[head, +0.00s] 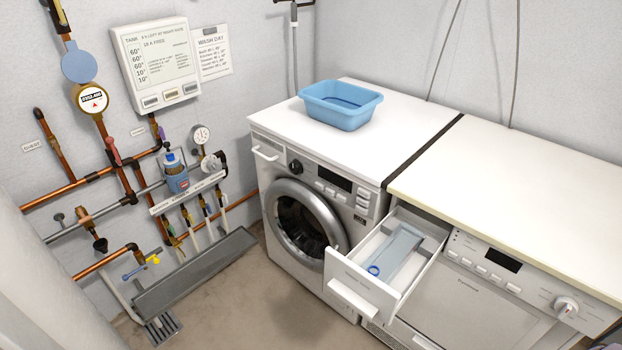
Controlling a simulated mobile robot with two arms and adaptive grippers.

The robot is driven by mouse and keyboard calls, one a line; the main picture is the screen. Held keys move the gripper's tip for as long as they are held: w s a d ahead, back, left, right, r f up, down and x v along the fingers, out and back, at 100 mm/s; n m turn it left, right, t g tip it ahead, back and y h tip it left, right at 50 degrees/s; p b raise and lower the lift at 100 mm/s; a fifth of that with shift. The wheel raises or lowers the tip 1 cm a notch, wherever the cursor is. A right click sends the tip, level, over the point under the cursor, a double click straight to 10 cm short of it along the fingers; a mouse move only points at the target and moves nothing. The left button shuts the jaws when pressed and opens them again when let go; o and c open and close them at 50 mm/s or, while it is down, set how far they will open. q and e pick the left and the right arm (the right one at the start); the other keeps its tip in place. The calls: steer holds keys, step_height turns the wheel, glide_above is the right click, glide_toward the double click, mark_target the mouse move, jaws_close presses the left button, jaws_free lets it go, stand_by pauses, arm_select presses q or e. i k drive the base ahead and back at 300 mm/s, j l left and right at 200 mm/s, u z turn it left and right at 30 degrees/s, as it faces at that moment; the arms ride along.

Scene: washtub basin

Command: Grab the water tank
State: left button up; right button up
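An open white drawer (360,287) sticks out from the upper left of the right-hand machine. A grey-blue tank-like insert (400,250) with a blue ring at its front end lies inside it; I take this to be the water tank. The drawer walls hide its lower part. A light blue washtub (341,115) stands upright on the left machine's white top, close to the back wall. Neither of my grippers is in view.
A front-loading washing machine (322,165) stands left of the dryer (500,310), with a dark gap between their tops. The right-hand top (530,195) is bare. Copper pipes, valves and gauges cover the left wall above a grey floor trough (195,270).

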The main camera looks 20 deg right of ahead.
mark_target(386, 262)
steer(key=z, duration=1.05)
